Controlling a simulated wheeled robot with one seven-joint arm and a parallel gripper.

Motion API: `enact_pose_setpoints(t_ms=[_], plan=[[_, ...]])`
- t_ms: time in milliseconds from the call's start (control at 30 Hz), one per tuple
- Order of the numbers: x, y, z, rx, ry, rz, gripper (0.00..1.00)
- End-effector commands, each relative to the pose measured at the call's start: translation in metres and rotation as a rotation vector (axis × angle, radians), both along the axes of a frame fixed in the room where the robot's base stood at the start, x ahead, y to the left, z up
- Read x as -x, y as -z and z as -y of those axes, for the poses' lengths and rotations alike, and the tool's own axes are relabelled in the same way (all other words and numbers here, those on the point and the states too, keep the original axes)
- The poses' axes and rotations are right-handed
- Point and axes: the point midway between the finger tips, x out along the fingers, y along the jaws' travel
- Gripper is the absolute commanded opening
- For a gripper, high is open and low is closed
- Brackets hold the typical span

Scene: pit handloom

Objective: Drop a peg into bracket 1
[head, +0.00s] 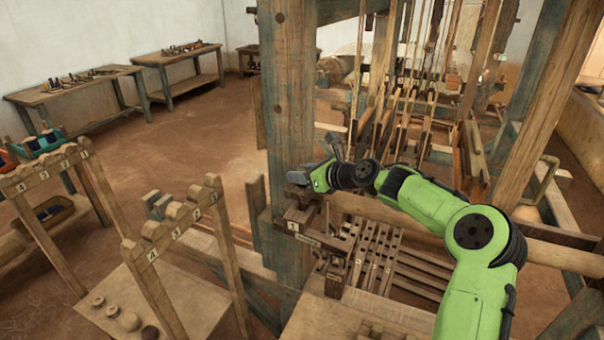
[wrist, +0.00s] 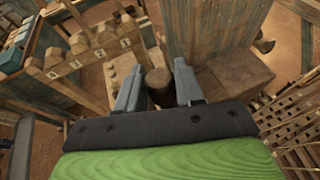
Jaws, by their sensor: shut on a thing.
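My gripper (head: 300,176) is at the big upright post, just above the dark wooden bracket marked 1 (head: 292,212). In the wrist view my gripper (wrist: 158,88) is shut on a dark brown wooden peg (wrist: 157,80), whose round end shows between the two grey fingers. In the head view I cannot make out the peg clearly. A brown wooden block, which may be part of the bracket, shows right of the fingers in the wrist view (wrist: 236,74). Whether the peg touches the bracket, I cannot tell.
The thick loom post (head: 289,90) stands right behind my gripper. Slatted treadles (head: 385,262) lie to the right. A numbered wooden rack (head: 160,246) stands to the left, over a board with round pieces (head: 130,321). Open earth floor (head: 200,130) lies behind the rack.

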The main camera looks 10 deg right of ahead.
Motion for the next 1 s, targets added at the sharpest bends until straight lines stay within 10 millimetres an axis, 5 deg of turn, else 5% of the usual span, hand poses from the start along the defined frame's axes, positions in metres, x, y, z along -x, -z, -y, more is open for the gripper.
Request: enact_pose_setpoints(t_ms=[367, 400, 567, 867, 1000], plan=[[0.000, -0.002, 0.000, 0.000, 0.000, 0.001, 0.02], [0.000, -0.002, 0.000, 0.000, 0.000, 0.001, 0.43], [0.000, -0.002, 0.000, 0.000, 0.000, 0.000, 0.66], [0.002, -0.003, 0.002, 0.000, 0.001, 0.000, 0.66], [0.019, -0.010, 0.016, 0.004, 0.004, 0.001, 0.66]])
